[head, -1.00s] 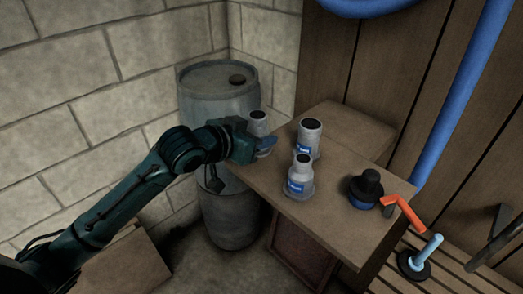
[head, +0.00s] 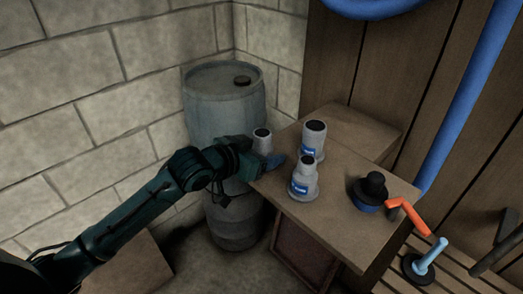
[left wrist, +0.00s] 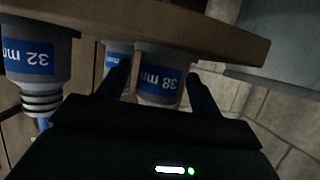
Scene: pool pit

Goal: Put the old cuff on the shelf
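The shelf (head: 330,215) is a brown board with several items on it. A ribbed grey "32 mm" cuff (head: 304,180) stands at the front, and another grey cuff (head: 313,140) stands behind. My right gripper is not in view.
A black cap-like part (head: 372,188) with a blue ring sits on the shelf's right. An orange handle (head: 408,215) and a light-blue-handled tool (head: 428,258) are beyond. A grey barrel (head: 225,110) stands behind my arm. Bare shelf lies right of the front cuff.

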